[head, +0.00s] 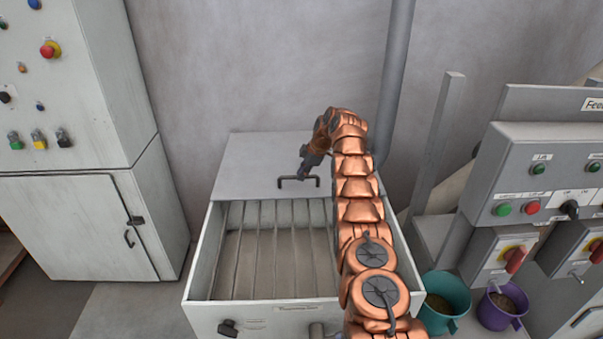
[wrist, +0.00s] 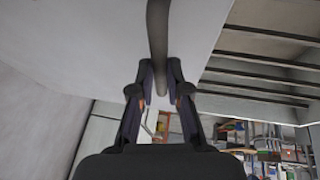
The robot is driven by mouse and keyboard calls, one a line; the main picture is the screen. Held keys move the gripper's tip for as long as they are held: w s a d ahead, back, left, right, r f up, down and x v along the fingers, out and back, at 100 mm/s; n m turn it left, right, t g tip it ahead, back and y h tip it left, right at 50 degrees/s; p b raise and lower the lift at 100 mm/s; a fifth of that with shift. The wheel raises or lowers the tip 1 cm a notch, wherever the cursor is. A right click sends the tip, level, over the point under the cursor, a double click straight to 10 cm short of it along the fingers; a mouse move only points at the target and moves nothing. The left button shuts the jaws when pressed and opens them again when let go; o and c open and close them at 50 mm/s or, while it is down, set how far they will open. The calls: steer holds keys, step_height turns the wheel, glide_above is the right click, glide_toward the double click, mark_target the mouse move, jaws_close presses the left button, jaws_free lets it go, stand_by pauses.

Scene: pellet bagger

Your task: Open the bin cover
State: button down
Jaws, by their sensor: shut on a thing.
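The bin (head: 195,272) is a pale box with its front part uncovered, showing slats inside. The flat grey bin cover (head: 255,165) lies over the back part of the bin. A dark bar handle (head: 298,181) stands at the cover's front edge. My gripper (head: 305,172) reaches down to this handle from behind my copper arm. In the wrist view, the handle bar (wrist: 158,45) runs between the two fingertips of my gripper (wrist: 160,78), which is shut on it. The cover's underside or face (wrist: 90,35) fills the upper left there. My arm hides the bin's right part.
A white cabinet (head: 75,220) with a control box above stands at the left. A grey pipe (head: 395,80) rises behind the bin. Control panels (head: 535,170), a teal bucket (head: 445,300) and a purple bucket (head: 502,305) stand at the right.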

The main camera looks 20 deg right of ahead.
steer(key=shift+w, duration=0.1)
steer(key=c, duration=1.1)
jaws_free()
steer(key=shift+c, duration=0.2)
steer(key=v, duration=0.7)
steer(key=shift+d+r, duration=0.1)
steer(key=shift+r, duration=0.05)
